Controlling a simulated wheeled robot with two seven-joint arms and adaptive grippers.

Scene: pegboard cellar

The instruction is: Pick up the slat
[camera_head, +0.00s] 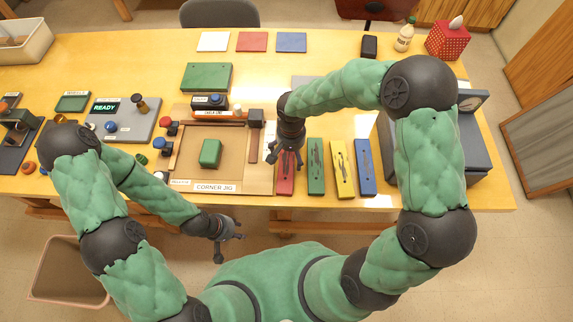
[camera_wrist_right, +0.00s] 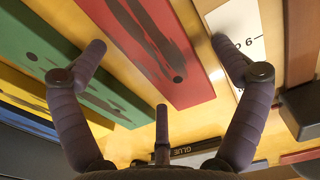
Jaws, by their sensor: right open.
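A narrow brown wooden strip (camera_head: 253,152), which may be the slat, lies along the right side of the corner jig (camera_head: 215,188). A brown strip (camera_wrist_right: 300,42) also shows at the upper right of the right wrist view; I cannot tell if it is the same piece. My right gripper (camera_head: 284,161) is just right of the strip, above the red board (camera_head: 286,183). In the right wrist view its fingers (camera_wrist_right: 159,50) are spread and empty over the red board (camera_wrist_right: 155,50). My left gripper (camera_head: 231,249) hangs off the table's front edge, fingers apart and empty.
Green (camera_head: 316,172), yellow (camera_head: 342,175) and blue (camera_head: 364,170) boards lie right of the red one. A green block (camera_head: 210,152) sits in the jig. A dark block (camera_head: 256,117) stands at the strip's far end. A grey control panel (camera_head: 128,125) is left.

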